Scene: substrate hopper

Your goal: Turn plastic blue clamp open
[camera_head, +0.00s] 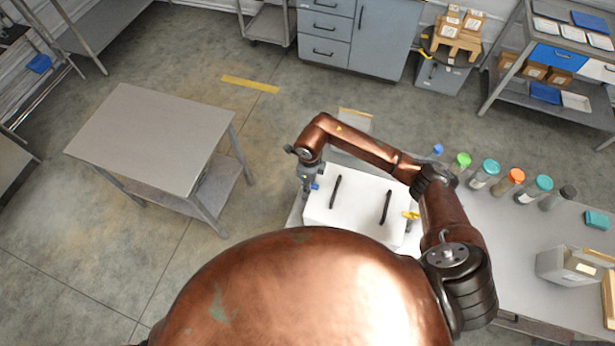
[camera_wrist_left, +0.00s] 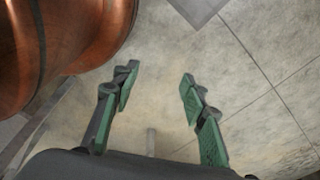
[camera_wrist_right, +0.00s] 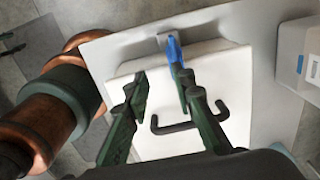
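The white hopper box (camera_head: 352,206) with two dark handles stands on the bench, with the blue clamp (camera_head: 315,187) at its left side. In the right wrist view the blue clamp (camera_wrist_right: 173,48) stands upright against a grey bracket on the box's edge. My right gripper (camera_wrist_right: 161,76) is open; the clamp is just ahead of its right-hand fingertip, which overlaps its lower part. I cannot tell whether they touch. In the head view my right gripper (camera_head: 307,179) is small and partly hidden. My left gripper (camera_wrist_left: 160,73) is open and empty above the floor, outside the head view.
A yellow clamp (camera_head: 411,215) is on the box's right side. Several capped bottles (camera_head: 486,174) line the bench's back edge. A grey bin (camera_head: 572,266) stands at the right. A bare table (camera_head: 150,140) stands at the left, with open floor between.

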